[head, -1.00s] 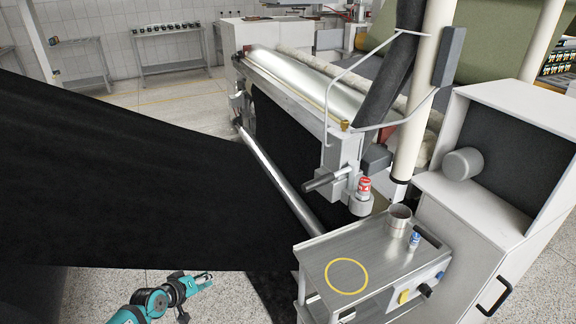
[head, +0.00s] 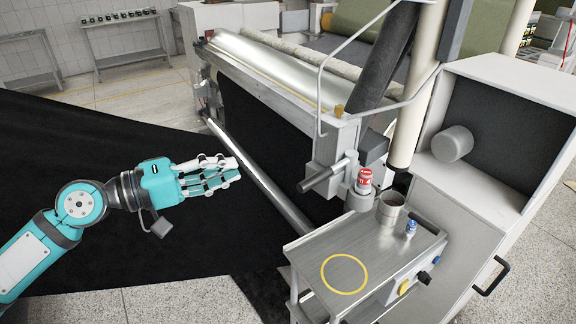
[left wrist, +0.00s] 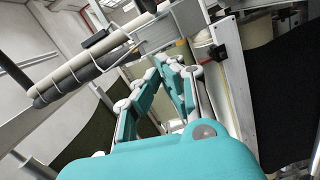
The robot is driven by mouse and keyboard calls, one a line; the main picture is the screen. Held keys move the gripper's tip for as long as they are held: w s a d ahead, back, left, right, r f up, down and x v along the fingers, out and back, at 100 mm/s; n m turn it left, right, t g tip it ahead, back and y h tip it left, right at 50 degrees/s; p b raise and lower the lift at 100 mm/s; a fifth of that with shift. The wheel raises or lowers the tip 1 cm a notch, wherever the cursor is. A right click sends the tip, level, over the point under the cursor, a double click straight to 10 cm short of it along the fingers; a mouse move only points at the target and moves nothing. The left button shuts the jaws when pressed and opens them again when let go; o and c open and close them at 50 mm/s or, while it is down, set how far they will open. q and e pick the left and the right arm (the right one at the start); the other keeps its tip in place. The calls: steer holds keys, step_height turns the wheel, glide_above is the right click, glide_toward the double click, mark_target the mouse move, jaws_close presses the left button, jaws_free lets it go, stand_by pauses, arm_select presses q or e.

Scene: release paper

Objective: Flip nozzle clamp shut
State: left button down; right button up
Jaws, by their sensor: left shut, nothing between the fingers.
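A grey clamp-like block with a dark handle (head: 325,177) sits at the near end of the long roller machine; I take it as the nozzle clamp. The handle sticks out to the left and slopes down slightly; whether the clamp is open cannot be told. My left gripper (head: 236,170) is to the left of the handle in the head view, apart from it, over the black sheet, pointing right. Its fingers are shut and empty. The fingers also show in the left wrist view (left wrist: 176,66). My right gripper is out of view.
A red-capped fitting (head: 364,180) stands beside the handle. A steel side table (head: 310,245) with a yellow ring, a metal cup (head: 390,208) and a blue-topped piece (head: 411,228) is below. A grey cabinet (head: 470,190) stands at right. Black sheet (head: 60,125) spreads at left.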

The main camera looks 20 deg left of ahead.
mark_target(328, 173)
arm_select(q)
steer(key=shift+w, duration=0.1)
steer(key=w+d+f+p, duration=0.1)
steer(key=w+d+p, duration=0.4)
steer(key=d+p, duration=0.5)
steer(key=shift+w+f+p, duration=0.15)
steer(key=shift+p, duration=0.15)
stand_by(0.4)
steer(key=shift+d, duration=0.1)
